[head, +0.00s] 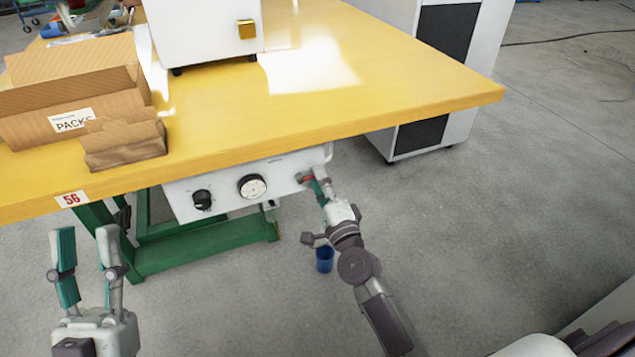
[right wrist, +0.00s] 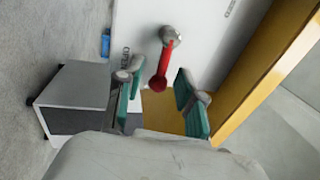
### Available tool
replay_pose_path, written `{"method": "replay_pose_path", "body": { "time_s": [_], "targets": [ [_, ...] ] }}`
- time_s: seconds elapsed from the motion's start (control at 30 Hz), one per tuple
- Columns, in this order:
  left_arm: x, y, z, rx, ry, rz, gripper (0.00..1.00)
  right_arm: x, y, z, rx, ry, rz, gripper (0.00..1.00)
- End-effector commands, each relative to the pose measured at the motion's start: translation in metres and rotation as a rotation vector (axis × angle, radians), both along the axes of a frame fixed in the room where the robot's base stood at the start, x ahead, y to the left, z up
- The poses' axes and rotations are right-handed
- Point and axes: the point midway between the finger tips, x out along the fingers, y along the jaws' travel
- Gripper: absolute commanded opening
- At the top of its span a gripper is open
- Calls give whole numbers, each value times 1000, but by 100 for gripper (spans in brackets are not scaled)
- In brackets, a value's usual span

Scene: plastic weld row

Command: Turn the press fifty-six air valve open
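The white valve panel (head: 225,190) hangs under the front edge of the yellow table marked 56 (head: 72,199). A red valve lever (head: 304,178) is at its right end, partly hidden by my right gripper (head: 318,188). In the right wrist view the lever (right wrist: 164,65) runs from a grey pivot (right wrist: 171,37) down to a dark red knob end. My right gripper (right wrist: 160,97) is open, its fingers on either side of the lever's knob end, with gaps showing. My left gripper (head: 87,245) is open and empty, left of the panel.
The panel also has a black knob (head: 202,199) and a round gauge (head: 252,186). Cardboard boxes (head: 60,110) and a white machine (head: 205,30) stand on the table. Green legs (head: 205,243) and a blue cup (head: 324,259) are below. A white cabinet (head: 445,130) stands behind.

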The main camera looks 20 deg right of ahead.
Motion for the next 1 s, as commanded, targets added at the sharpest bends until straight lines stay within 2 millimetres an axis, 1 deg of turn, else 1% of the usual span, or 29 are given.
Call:
{"method": "replay_pose_path", "body": {
  "time_s": [0.23, 0.33, 0.47, 0.7, 0.8, 0.9, 1.0],
  "targets": [
    [0, 0, -2, 0, 4, -1, 40, -1, 2, -2, -1, 3, 5, 38],
    [0, 0, -1, 0, 3, -1, 40, -8, 2, -4, -2, 5, 6, 38],
    [0, 0, -1, 0, 3, -1, 40, -30, 2, -8, -3, 6, 7, 38],
    [0, 0, -1, 0, 2, -1, 40, -81, -1, -19, -4, 7, 4, 38],
    [0, 0, 0, 0, 1, -1, 40, -98, -2, -21, -2, 6, 5, 38],
    [0, 0, 0, 0, 1, -1, 40, -109, -3, -23, -3, 4, 3, 38],
    [0, 0, 0, 0, 1, -1, 40, -116, -3, -24, -1, 3, 2, 38]
  ]
}}
